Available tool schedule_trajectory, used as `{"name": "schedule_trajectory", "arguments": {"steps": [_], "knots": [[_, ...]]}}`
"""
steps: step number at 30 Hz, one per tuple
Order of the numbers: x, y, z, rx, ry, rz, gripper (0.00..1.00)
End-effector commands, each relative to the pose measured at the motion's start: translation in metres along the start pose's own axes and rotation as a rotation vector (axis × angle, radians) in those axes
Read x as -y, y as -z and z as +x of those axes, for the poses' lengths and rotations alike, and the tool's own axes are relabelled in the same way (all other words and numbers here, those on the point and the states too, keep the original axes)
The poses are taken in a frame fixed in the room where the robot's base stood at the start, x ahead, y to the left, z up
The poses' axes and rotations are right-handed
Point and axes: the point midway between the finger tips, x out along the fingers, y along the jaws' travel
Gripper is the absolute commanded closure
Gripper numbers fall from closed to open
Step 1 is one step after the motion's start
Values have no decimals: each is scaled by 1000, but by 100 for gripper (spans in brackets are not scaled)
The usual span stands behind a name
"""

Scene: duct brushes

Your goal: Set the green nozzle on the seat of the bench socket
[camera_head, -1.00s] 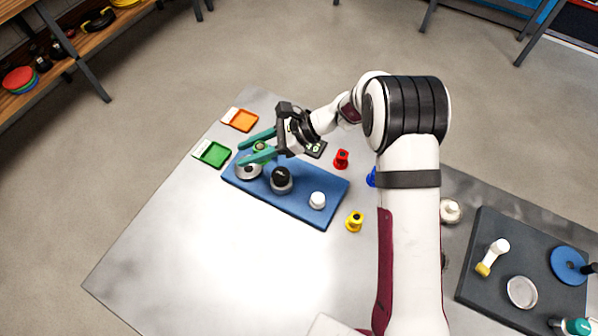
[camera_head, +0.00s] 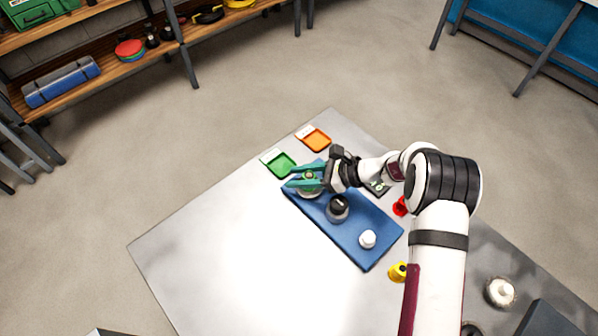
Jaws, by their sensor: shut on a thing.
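The green nozzle (camera_head: 310,175) shows as a small green piece between the teal fingers of my gripper (camera_head: 291,177). My gripper is shut on it, and the fingers hide much of it. A round silver fixture (camera_head: 311,194), which looks like the bench socket, is at the far left end of the blue board (camera_head: 356,247). The nozzle shows over this fixture. I cannot tell whether it touches the seat or is held just above it.
A dark-topped round fixture (camera_head: 338,207) and a white knob (camera_head: 367,239) stand on the blue board. A green tray (camera_head: 279,165) and an orange tray (camera_head: 314,139) lie beyond it. Red (camera_head: 400,206) and yellow (camera_head: 397,272) pieces stand to the right. The table's left part is clear.

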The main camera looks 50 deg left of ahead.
Motion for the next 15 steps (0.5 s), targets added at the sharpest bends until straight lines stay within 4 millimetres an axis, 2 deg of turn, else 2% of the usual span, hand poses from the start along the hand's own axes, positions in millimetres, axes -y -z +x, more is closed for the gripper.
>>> {"name": "schedule_trajectory", "arguments": {"steps": [15], "knots": [[0, 4, 2, 0, 0, 0, 100]]}}
